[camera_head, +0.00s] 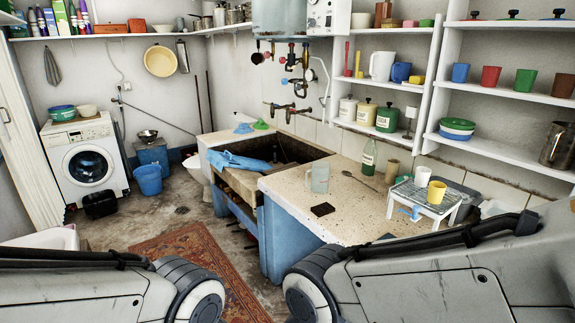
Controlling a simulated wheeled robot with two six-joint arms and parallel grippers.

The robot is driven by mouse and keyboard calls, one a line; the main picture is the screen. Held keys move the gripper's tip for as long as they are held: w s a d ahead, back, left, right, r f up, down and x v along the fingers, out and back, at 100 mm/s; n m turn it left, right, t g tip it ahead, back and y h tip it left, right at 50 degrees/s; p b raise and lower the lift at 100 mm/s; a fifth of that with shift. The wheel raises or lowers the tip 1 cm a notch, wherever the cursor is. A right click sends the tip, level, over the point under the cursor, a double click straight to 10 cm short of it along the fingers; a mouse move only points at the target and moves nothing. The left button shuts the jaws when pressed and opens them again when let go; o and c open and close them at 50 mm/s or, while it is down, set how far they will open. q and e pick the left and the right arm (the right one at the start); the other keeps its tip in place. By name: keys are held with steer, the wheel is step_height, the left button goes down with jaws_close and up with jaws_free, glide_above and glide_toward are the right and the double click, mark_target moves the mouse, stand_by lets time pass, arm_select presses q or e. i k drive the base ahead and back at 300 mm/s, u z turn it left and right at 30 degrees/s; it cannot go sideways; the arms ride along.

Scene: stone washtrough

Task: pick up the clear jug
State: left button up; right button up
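The clear jug (320,179) stands upright on the speckled stone counter (308,205), close to the sink's right edge. It looks see-through, with a handle on its left side. Nothing is touching it. My two arms come in from the lower left and lower right corners, but only their grey upper links and rounded joints show. Neither gripper is in view, so their distance from the jug cannot be seen.
The sink basin (275,151) has blue gloves (237,161) on its edge. A small white stand (407,193) holds cups at right. The counter front is mostly clear.

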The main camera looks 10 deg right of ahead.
mark_target(320, 177)
steer(key=i, duration=2)
steer(key=u, duration=0.85)
steer(key=i, duration=1.4)
steer(key=z, duration=2.15)
